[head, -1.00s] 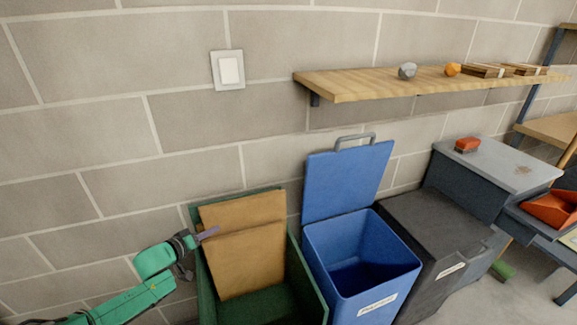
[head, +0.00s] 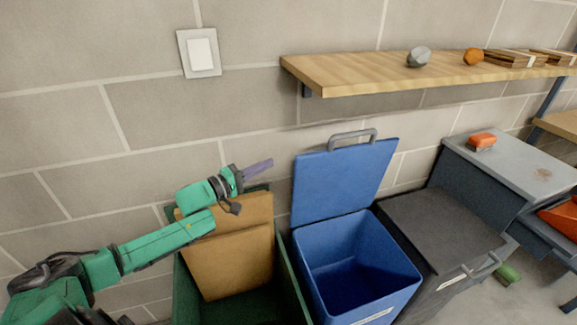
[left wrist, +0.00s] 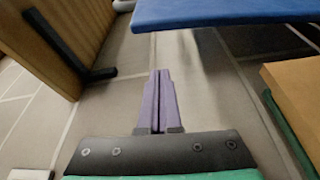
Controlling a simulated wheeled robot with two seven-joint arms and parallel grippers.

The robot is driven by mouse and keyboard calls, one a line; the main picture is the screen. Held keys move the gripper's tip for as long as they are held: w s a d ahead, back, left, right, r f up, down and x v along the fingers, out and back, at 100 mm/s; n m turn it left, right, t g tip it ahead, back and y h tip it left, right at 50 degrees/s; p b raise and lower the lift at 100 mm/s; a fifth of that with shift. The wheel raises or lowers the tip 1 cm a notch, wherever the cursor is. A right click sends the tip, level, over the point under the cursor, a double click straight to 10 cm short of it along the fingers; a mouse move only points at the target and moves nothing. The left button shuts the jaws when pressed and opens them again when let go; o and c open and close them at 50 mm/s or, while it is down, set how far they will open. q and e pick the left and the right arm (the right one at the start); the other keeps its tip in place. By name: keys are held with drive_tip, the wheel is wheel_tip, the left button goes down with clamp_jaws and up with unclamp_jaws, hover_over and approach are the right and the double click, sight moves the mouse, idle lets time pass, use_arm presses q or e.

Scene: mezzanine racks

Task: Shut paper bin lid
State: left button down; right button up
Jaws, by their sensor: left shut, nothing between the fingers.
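A blue bin (head: 309,277) stands on the floor by the wall with its blue lid (head: 342,180) open and upright at the back. A grey handle (head: 352,138) sits on the lid's top edge. The label on the bin's front is too small to read surely. My left gripper (head: 262,168) is shut and empty, with purple fingers, left of the lid and apart from it, above the green bin. In the left wrist view the shut fingers (left wrist: 158,98) point toward the wall, and the lid (left wrist: 225,12) shows at the top. My right gripper is not in view.
A green bin (head: 292,290) with cardboard (head: 240,262) stands left of the blue bin. A dark grey lidded bin (head: 440,225) stands to its right. A wooden shelf (head: 375,75) juts from the wall above the lid. A light switch (head: 201,54) is upper left.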

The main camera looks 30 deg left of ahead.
use_arm(q)
drive_tip(key=w+d+p, duration=0.2)
drive_tip(key=w+d, duration=0.2)
drive_tip(key=d, duration=0.1)
drive_tip(key=shift+d+f, duration=0.25)
drive_tip(key=shift+f, duration=0.2)
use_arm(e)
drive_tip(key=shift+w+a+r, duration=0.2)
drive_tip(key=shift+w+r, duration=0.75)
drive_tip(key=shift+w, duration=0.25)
